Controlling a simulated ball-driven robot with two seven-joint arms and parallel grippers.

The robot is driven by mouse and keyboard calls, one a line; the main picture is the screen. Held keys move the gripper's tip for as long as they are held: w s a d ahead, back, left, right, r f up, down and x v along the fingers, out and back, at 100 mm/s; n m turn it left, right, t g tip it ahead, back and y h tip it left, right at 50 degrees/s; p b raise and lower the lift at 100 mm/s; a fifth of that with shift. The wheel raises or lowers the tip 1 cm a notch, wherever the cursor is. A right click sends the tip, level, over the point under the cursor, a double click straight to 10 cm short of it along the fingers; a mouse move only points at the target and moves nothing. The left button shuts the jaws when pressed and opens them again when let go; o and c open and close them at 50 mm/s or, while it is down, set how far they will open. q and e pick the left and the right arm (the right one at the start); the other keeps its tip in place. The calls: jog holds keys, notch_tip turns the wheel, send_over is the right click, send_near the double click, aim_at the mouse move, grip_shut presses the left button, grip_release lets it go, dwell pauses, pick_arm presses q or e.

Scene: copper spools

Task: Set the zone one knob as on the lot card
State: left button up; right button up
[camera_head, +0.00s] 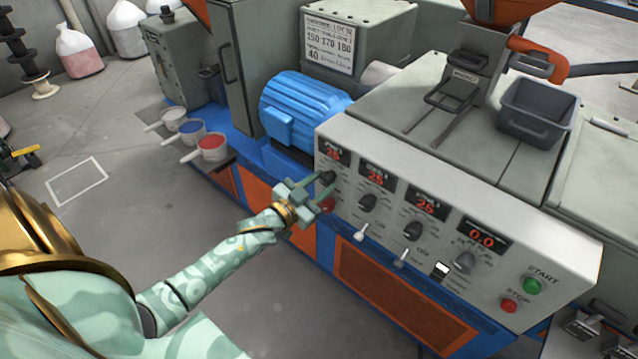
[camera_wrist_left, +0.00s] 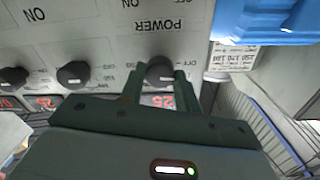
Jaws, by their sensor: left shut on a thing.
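The zone one knob (camera_head: 327,177) is a dark knob at the left end of the sloped control panel (camera_head: 565,255). The red display (camera_head: 333,154) above it reads 25. My left gripper (camera_head: 319,191) reaches the panel and is shut on this knob. In the left wrist view the knob (camera_wrist_left: 160,70) sits between the two fingers (camera_wrist_left: 159,78), below upside-down POWER lettering; its pointer is not clear. The lot card (camera_head: 329,43) hangs on a grey cabinet and reads 150 170 180, with 40 below. My right gripper is out of view.
More knobs (camera_head: 367,202) with displays run along the panel to the right, two reading 25 and one 0.0. Toggle switches (camera_head: 361,232), a green START button (camera_head: 532,286) and a red STOP button (camera_head: 509,305) are nearby. A blue motor (camera_head: 300,105) stands behind my gripper.

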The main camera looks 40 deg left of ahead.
pick_arm(q)
jog(key=m, duration=0.2)
jog(key=shift+m+p, duration=0.3)
jog(key=shift+p, duration=0.1)
jog(key=shift+m, duration=0.8)
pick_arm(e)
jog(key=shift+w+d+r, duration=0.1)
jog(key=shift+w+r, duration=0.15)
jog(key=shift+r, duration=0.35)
pick_arm(q)
jog(key=o, duration=1)
jog(key=shift+s, duration=0.15)
jog(key=s+p, duration=0.1)
jog(key=s, duration=0.4)
jog(key=s+a+p, duration=0.1)
jog(key=s, duration=0.4)
jog(key=s+p, duration=0.1)
jog(key=s, duration=0.5)
jog(key=shift+a+r, duration=0.15)
jog(key=shift+a, duration=0.25)
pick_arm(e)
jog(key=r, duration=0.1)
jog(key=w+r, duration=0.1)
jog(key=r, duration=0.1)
